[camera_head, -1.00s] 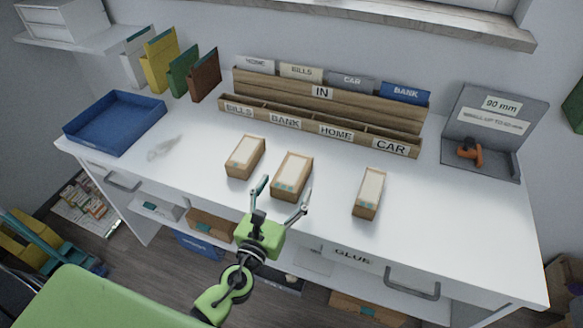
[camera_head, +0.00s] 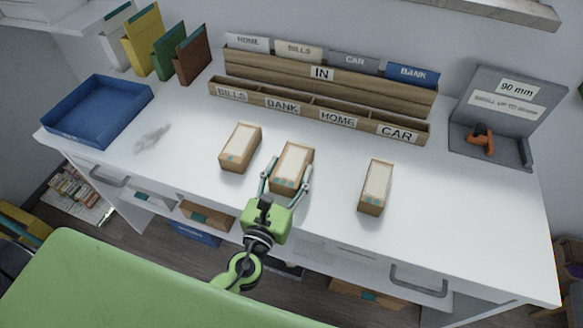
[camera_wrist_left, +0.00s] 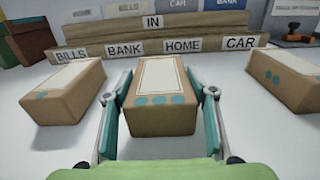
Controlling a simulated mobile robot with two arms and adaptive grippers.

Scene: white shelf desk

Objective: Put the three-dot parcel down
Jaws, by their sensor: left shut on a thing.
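The three-dot parcel (camera_head: 293,165) is a brown box with a pale label on top. Three teal dots show on its near end in the left wrist view (camera_wrist_left: 160,115). My left gripper (camera_head: 287,180) has one finger on each side of it and is shut on it, also in the left wrist view (camera_wrist_left: 161,105). The parcel is upright at the desk top; I cannot tell whether it is slightly lifted. A similar parcel (camera_head: 240,148) stands to its left and another (camera_head: 375,187) to its right. My right gripper is out of view.
A wooden sorter (camera_head: 318,118) labelled BILLS, BANK, HOME and CAR stands behind the parcels. A blue tray (camera_head: 72,135) is at the left, and a grey gauge stand (camera_head: 500,110) with an orange object at the right. The white desk (camera_head: 460,215) is clear at the right front.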

